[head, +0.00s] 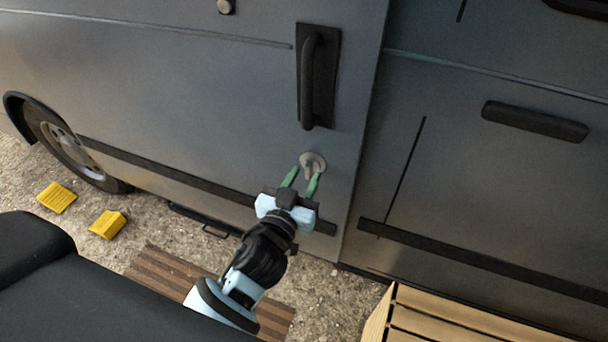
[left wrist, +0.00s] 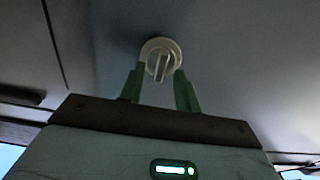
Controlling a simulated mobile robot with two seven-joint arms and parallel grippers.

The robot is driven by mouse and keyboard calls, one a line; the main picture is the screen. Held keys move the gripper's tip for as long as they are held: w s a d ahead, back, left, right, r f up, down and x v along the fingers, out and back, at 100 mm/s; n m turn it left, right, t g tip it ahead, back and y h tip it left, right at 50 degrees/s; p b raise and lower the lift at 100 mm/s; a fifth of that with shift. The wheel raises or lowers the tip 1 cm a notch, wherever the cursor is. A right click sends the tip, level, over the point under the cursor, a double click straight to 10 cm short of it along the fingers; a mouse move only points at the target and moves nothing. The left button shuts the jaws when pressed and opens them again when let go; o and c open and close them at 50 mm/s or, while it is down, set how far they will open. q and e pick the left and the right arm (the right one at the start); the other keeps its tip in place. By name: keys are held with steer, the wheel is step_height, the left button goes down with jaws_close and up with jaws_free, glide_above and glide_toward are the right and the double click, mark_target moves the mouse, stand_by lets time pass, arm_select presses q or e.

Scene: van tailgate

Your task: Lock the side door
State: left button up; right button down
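The side door (head: 190,90) is a grey van panel with a black vertical handle (head: 318,78). Below the handle is a round, pale lock knob (head: 313,160) with a raised thumb-turn. The knob also shows in the left wrist view (left wrist: 161,58), where its tab stands nearly upright, tilted slightly. My left gripper (head: 301,182) is just below the knob with its green fingers apart. In the left wrist view the fingers (left wrist: 159,88) stand either side of the tab, with gaps, and do not grip it. My right gripper is not in view.
A second dark door handle (head: 535,121) is on the panel at right. A slatted wooden pallet or bench (head: 440,318) stands at bottom right. Two yellow chocks (head: 107,224) lie on gravel near the wheel (head: 70,150). A brown slatted mat (head: 170,275) lies below.

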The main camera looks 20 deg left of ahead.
arm_select(q)
steer(key=shift+w, duration=0.4)
steer(key=shift+c, duration=0.2)
jaws_close()
